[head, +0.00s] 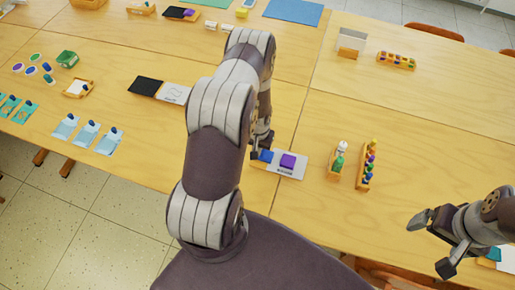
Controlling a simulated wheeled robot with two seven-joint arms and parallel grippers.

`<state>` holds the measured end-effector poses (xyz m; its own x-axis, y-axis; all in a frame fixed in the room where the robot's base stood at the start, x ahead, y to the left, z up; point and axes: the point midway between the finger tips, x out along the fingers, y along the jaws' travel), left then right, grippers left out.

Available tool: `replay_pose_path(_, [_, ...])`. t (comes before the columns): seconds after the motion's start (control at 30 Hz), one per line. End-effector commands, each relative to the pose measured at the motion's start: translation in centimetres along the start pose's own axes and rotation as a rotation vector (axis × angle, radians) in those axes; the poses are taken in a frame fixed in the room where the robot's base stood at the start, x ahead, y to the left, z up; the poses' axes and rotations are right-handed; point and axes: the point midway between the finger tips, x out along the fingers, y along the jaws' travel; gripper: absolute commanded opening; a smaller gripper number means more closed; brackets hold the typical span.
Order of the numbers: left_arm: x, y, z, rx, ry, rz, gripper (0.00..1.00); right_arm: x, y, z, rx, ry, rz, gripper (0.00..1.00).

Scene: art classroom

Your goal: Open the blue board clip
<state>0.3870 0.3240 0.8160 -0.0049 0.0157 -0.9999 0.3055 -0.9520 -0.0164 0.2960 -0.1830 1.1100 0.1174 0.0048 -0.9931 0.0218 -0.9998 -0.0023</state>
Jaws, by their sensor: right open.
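A small pale board (298,174) lies on the table in the middle, with dark lettering along its front edge. A blue clip (266,156) sits on its left part and a purple clip (288,161) to the right of it. My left gripper (261,147) is right at the blue clip, partly hidden behind my own arm. I cannot tell whether it touches the clip or how its jaws stand. My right gripper (432,243) is open and empty at the lower right, well away from the board.
A rack of coloured pieces (369,167) and a holder with green and white bottles (337,164) stand right of the board. A black-and-white card pair (146,86) and light blue cards (86,133) lie to the left. The table between the board and my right gripper is mostly clear.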

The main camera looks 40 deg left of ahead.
Motion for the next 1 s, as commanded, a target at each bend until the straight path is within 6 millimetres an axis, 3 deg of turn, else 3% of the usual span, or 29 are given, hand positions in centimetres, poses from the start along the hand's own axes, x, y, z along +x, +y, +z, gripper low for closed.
replay_pose_path(0.17, [1.1, 0.0, 0.1, -0.001, -0.001, 0.0, 0.0, -0.3, 0.0, 0.0, 0.0, 0.0, 0.0, 0.96])
replay_pose_path(0.47, [1.2, 0.0, 0.0, -0.001, -0.001, 0.0, 0.0, -0.2, 0.0, 0.0, 0.0, 0.0, 0.0, 0.96])
replay_pose_path(0.6, [2.4, -0.2, 0.0, -0.001, 0.0, 0.0, 0.0, 1.2, 0.0, 0.1, 0.0, 0.0, 0.0, 0.96])
replay_pose_path(1.0, [1.3, -0.2, 0.0, 0.0, 0.0, 0.0, 0.0, 0.3, 0.0, 0.0, 0.0, 0.0, 0.0, 0.96])
